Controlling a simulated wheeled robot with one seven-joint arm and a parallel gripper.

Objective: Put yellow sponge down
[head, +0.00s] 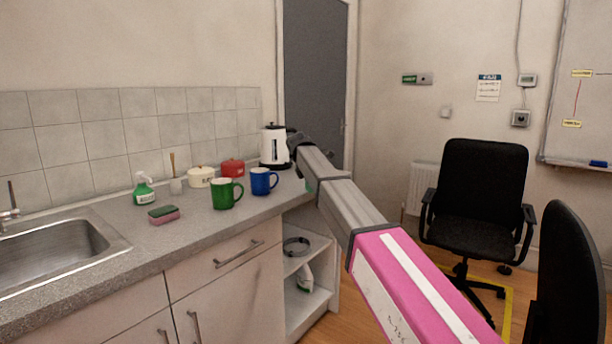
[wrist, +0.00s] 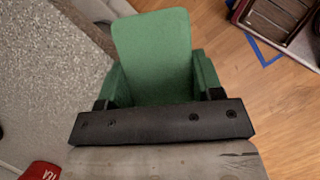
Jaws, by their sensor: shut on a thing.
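My gripper (wrist: 160,85) is shut on a flat block with a green face, taken as the yellow sponge (wrist: 152,45). Only its green side shows in the wrist view; no yellow is visible. It is held near the right end of the grey counter (head: 125,246), whose edge runs along the left of the wrist view (wrist: 45,65). In the head view my arm mostly hides the gripper and what it holds; only a small sliver of green shows beside the arm.
On the counter stand a pink-and-green sponge (head: 163,215), green spray bottle (head: 143,191), green mug (head: 225,194), blue mug (head: 261,182), cream pot (head: 200,177), red pot (head: 232,168) and white kettle (head: 274,147). The sink (head: 50,252) is left. Bare counter lies in front of the mugs.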

